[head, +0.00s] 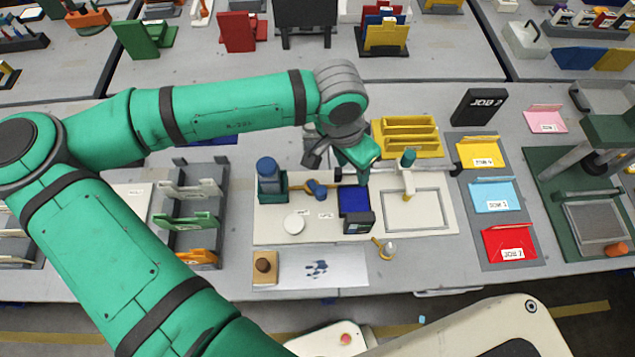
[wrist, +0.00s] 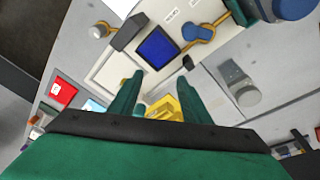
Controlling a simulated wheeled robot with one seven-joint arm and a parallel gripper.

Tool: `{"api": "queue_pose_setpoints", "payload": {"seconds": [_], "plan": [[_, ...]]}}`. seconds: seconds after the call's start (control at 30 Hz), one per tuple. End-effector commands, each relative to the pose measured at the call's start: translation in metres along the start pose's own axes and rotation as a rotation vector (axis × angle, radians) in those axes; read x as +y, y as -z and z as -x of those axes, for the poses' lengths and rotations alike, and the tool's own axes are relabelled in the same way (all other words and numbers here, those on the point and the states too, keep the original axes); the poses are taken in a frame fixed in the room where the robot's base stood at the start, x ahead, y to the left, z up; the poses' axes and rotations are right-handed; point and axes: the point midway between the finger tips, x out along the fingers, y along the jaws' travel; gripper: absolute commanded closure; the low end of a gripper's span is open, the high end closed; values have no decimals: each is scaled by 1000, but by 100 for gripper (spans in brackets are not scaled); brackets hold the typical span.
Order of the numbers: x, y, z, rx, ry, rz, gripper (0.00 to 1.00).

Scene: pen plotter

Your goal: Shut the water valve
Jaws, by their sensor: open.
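A blue-handled valve (head: 316,188) on a brass pipe sits just right of a blue tank (head: 268,176) on the pale station board (head: 270,232). The blue handle (wrist: 198,33) and pipe also show in the wrist view, up and right of the blue square (wrist: 158,47). I cannot tell whether the handle lies along or across the pipe. A brass tap with a teal top (head: 408,160) stands by the shallow tray at right. My gripper (head: 352,178) is open and empty above the back of the board, right of the blue-handled valve. Its fingers (wrist: 177,80) touch nothing visible.
A dark box (head: 359,223) stands at the front of the blue square (head: 354,199). A yellow rack (head: 406,138) is behind the board. Job trays (head: 495,195) stand to the right, and grey holders (head: 190,215) to the left.

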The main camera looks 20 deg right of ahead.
Motion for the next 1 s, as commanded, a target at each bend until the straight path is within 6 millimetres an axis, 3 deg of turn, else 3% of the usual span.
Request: {"api": "queue_pose_setpoints", "payload": {"seconds": [0.03,0.13,0.37,1.0], "plan": [[-11,-16,2,-52,27,19,57],[-23,-40,6,-127,57,52,57],[-34,-63,6,-191,79,86,57],[-40,-79,-86,-188,79,83,57]]}}
